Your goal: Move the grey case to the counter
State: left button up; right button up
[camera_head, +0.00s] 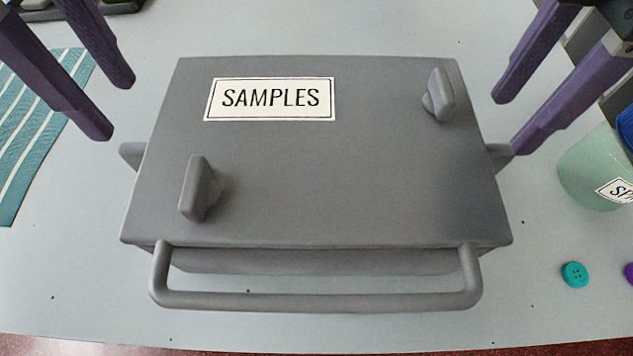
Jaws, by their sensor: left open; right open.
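The grey case (330,170) sits in the middle of the pale surface, with a white "SAMPLES" label on its lid. Two grey knobs stand on the lid, one front left (197,188) and one back right (440,96). A bar handle (315,300) runs along its near side, and small grey lugs stick out at its left and right sides. My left gripper (118,108) is open and empty, off the case's back left side. My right gripper (507,125) is open, with one fingertip close to the right lug (499,155); I cannot tell if they touch.
The case stands on a pale grey-blue surface (70,280). A teal striped cloth (40,140) lies at left. A pale green cup (590,165) with a partly cut-off label stands at right, near a teal button (575,275) and a purple button (629,273). Dark items show at the top left.

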notch_tip(320, 180, up, 6)
jog(key=shift+f, duration=0.2)
dwell(0.5)
